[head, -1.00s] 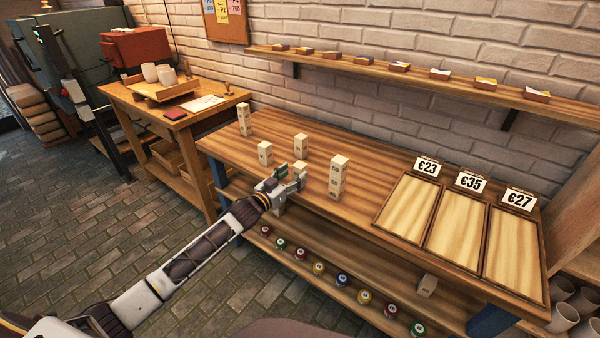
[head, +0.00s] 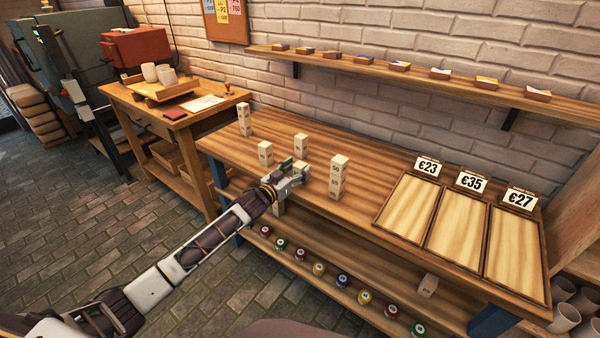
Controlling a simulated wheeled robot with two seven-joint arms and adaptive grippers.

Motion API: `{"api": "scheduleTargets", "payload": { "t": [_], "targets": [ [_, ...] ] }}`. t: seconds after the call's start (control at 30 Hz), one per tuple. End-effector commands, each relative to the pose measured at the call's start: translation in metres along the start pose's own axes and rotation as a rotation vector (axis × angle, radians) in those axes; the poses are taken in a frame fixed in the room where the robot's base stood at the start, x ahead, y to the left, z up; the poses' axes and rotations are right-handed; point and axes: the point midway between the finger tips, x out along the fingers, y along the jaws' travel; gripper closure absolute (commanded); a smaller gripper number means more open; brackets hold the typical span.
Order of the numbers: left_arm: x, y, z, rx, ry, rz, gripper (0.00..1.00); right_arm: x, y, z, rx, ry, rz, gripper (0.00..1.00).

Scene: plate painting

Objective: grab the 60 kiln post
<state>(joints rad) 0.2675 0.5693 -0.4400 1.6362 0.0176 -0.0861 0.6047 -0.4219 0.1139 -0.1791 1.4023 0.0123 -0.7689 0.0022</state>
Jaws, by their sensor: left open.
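Several pale kiln posts with small printed numbers stand on the wooden bench (head: 385,165). The numbers are too small to tell surely which post is the 60. My left gripper (head: 297,174) is open at the bench's front part, its fingers at a pale post (head: 303,168) that they partly hide. Another pale block (head: 278,208) shows below the gripper. My right gripper is out of view.
Framed panels (head: 433,210) with price cards (head: 471,182) fill the bench's right side. Paint jars (head: 319,268) and a pale block (head: 428,285) sit on the lower shelf. A wall shelf (head: 460,85) runs above. The bench behind the posts is clear.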

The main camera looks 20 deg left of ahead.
Motion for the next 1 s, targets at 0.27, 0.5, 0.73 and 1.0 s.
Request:
{"api": "scheduleTargets", "payload": {
  "t": [0.27, 0.5, 0.73, 1.0],
  "targets": [
    [0.016, 0.001, 0.000, 0.000, 0.001, 0.001, 0.39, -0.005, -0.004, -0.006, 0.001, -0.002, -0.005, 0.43],
    [0.018, 0.001, 0.000, 0.000, 0.000, 0.001, 0.39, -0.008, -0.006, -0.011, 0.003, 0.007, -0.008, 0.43],
    [0.018, 0.001, 0.000, 0.000, 0.000, 0.001, 0.39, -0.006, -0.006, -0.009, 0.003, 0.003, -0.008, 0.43],
    [0.018, 0.001, 0.000, 0.000, 0.000, 0.001, 0.64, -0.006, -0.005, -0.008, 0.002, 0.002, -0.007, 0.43]
  ]
}}
